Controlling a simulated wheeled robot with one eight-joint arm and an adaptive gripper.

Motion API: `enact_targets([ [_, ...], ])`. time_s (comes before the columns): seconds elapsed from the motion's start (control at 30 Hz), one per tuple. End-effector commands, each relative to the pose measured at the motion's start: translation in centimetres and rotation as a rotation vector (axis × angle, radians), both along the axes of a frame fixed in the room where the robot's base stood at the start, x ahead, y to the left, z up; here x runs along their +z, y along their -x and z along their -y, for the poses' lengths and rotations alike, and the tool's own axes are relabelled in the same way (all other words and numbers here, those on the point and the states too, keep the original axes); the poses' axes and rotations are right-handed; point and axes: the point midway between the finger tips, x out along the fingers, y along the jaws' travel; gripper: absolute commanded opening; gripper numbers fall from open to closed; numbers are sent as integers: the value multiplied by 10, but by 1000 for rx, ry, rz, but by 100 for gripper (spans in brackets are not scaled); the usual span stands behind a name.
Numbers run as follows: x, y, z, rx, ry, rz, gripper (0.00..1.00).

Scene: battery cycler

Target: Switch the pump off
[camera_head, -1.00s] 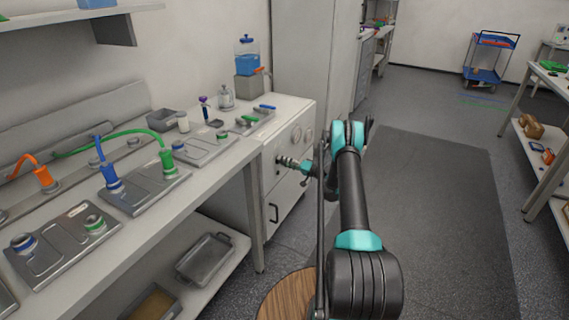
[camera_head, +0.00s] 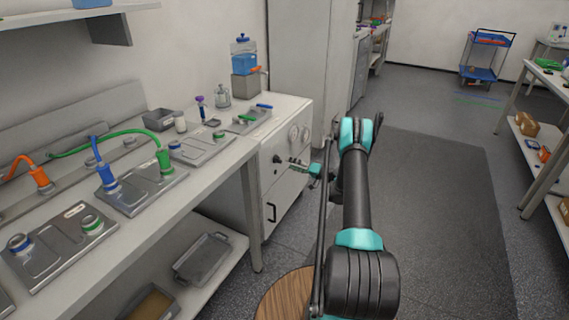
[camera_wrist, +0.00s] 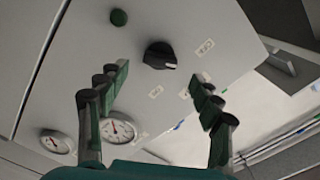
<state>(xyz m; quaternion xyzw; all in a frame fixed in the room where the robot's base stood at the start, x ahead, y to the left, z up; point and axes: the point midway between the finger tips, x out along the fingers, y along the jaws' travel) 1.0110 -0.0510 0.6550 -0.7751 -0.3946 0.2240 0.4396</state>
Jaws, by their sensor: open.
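A black rotary knob (camera_wrist: 158,55) with a white pointer mark sits on the pale front panel of a cabinet (camera_head: 286,155). In the wrist view its pointer faces right, and small labels lie around it. My gripper (camera_wrist: 160,78) is open and empty, its two fingers spread to either side below the knob in the picture. They appear apart from the knob. In the head view my gripper (camera_head: 301,164) is in front of the cabinet's panel, with a small dark knob-like spot just left of it.
Two dial gauges (camera_wrist: 118,129) are on the same panel. A drawer handle (camera_head: 271,212) is below. The workbench (camera_head: 225,168) with hoses and plates adjoins on the left. The floor mat (camera_head: 430,220) on the right is clear.

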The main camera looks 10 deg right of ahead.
Motion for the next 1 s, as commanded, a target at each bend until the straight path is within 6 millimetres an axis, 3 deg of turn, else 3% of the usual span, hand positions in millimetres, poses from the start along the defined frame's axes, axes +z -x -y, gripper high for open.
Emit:
enact_targets([
  [0.2,0,24,33,-1,0,0,66],
  [0.4,0,35,48,0,0,0,66],
  [0.8,0,37,50,1,2,-1,66],
  [1.0,22,36,38,12,47,-41,66],
])
